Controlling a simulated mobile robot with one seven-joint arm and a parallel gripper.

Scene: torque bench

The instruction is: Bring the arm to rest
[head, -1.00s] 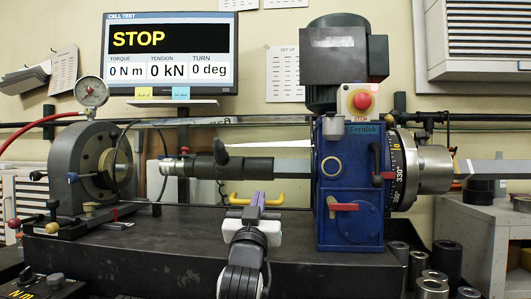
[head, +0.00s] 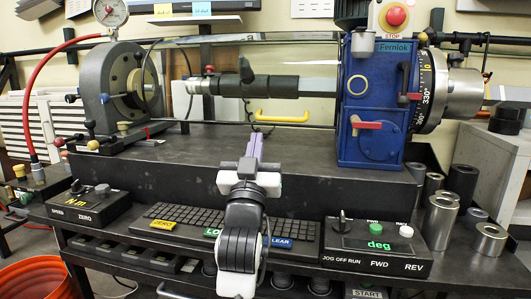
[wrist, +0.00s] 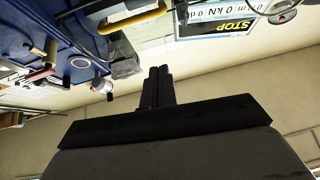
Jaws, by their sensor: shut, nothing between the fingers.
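My gripper (head: 254,147) is in the middle of the head view, in front of the torque bench, with its fingers together and nothing between them. My arm is folded up below it, over the keyboard. The fingers also show shut in the wrist view (wrist: 157,86), with wall behind them. The yellow handle (head: 282,116) on the bench guard lies behind and above the fingertips in the head view, apart from them. It also shows at the upper left of the wrist view (wrist: 131,20).
The blue gearbox (head: 372,100) stands right of my gripper, the grey headstock (head: 100,85) left. Below are a keyboard (head: 185,216), a control box with buttons (head: 375,243) and steel sockets (head: 440,221) at right. An orange bucket (head: 38,280) is at lower left.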

